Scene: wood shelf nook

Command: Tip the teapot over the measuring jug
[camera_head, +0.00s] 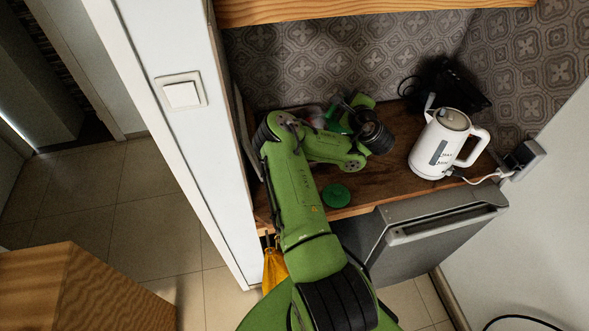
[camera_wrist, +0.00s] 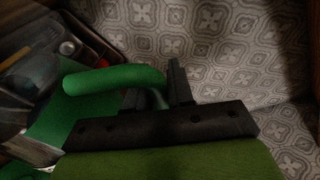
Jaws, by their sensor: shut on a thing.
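The green teapot shows in the wrist view by its curved handle (camera_wrist: 115,80) and part of its body (camera_wrist: 55,122). My gripper (camera_wrist: 155,92) is shut on the handle, with one dark finger on each side of it. In the head view, the teapot (camera_head: 340,118) is a small dark green shape at the back left of the wooden counter, partly hidden by my arm. I cannot make out its tilt. A greyish, glassy shape (camera_wrist: 15,140) at the left edge of the wrist view may be the measuring jug. I cannot tell for certain.
A white electric kettle (camera_head: 440,147) stands on the counter (camera_head: 385,178) at the right, its cable running to a wall socket. A green disc (camera_head: 336,195) lies near the front edge. A tray with utensils (camera_wrist: 48,45) is at the wrist view's upper left. A patterned wall stands close behind.

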